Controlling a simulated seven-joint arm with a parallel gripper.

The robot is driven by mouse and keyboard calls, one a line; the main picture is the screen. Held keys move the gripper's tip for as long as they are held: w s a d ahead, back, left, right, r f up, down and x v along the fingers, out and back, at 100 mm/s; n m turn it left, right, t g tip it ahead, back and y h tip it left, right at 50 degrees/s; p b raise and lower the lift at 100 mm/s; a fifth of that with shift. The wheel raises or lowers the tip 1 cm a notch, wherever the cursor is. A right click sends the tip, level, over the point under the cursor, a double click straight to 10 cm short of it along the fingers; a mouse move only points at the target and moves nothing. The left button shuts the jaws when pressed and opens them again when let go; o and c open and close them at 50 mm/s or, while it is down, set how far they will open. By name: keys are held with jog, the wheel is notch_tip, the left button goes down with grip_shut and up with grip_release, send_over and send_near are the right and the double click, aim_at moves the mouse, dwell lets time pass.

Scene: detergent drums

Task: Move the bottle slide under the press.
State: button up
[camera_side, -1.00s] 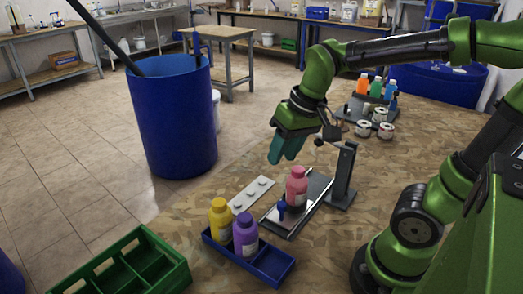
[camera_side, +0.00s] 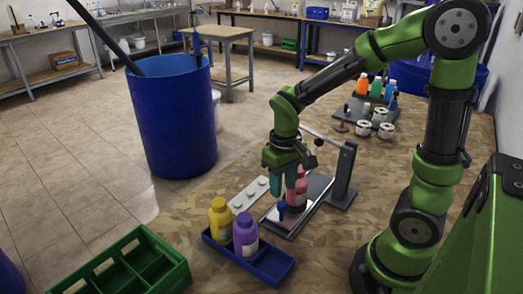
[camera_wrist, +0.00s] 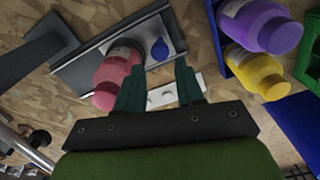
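The slide (camera_side: 317,187) is a grey tray in a metal track on the wooden table. A pink bottle (camera_side: 302,190) stands on it, and a blue knob (camera_side: 281,209) rises from its near end. Both bottle (camera_wrist: 112,72) and knob (camera_wrist: 160,48) show in the wrist view. The press (camera_side: 345,172) is a dark post with a lever at the track's far right end. My gripper (camera_side: 283,186) points down beside the bottle, above the knob's level, its teal fingers apart and empty. In the wrist view the knob lies beyond the gap between the fingertips (camera_wrist: 160,78).
A blue tray (camera_side: 270,268) with a yellow bottle (camera_side: 221,219) and a purple bottle (camera_side: 245,235) stands near the track's near end. A white strip (camera_side: 250,194) lies left of the track. A green crate (camera_side: 150,265) is front left. Cans and more bottles stand behind.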

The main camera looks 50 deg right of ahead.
aim_at(282, 203)
notch_tip(282, 203, down, 5)
jog(key=shift+f, duration=0.15)
grip_shut()
dwell(0.4)
